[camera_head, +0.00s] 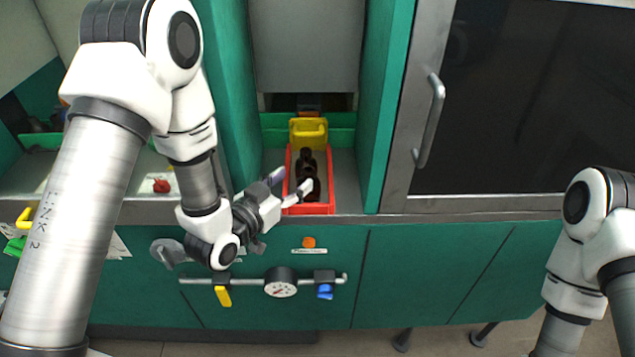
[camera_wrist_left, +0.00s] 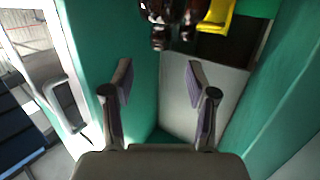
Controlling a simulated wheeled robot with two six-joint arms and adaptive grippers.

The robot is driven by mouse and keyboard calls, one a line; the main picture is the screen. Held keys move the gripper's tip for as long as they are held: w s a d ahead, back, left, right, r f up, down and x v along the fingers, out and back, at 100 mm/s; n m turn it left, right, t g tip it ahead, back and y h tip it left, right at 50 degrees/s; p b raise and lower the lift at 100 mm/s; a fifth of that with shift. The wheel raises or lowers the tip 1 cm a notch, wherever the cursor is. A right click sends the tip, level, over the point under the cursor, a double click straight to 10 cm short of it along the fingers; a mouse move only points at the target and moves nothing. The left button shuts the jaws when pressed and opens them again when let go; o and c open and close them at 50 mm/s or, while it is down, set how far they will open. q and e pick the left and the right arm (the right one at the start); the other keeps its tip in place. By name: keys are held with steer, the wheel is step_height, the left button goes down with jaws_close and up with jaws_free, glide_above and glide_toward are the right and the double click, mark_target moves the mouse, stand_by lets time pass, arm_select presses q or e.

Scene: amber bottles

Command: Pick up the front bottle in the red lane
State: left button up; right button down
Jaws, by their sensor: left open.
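The red lane (camera_head: 331,207) is a narrow red-edged tray in the recess at the centre of the head view. Dark amber bottles (camera_head: 306,163) stand in it one behind another; the front one (camera_head: 312,187) is partly hidden by a finger of my left gripper. My left gripper (camera_head: 290,184) is open and empty at the lane's front left, its fingers pointing toward the lane. In the left wrist view, dark brown bottles (camera_wrist_left: 160,12) show at the top edge, beyond my open fingertips (camera_wrist_left: 159,72) and not between them. My right gripper is out of view.
A yellow bin (camera_head: 308,133) stands behind the bottles, with green walls (camera_head: 383,110) on both sides of the recess. A rail with a gauge (camera_head: 281,282) runs below. A red object (camera_head: 161,186) lies on the left counter.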

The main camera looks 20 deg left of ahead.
mark_target(307, 171)
arm_select(q)
steer(key=p+x, duration=0.1)
steer(key=x, duration=0.2)
steer(key=p+x, duration=0.2)
steer(key=x, duration=0.1)
steer(key=shift+f, duration=0.25)
steer(key=shift+w+d+f, duration=0.1)
steer(key=shift+w, duration=0.2)
steer(key=shift+f, duration=0.1)
jaws_close()
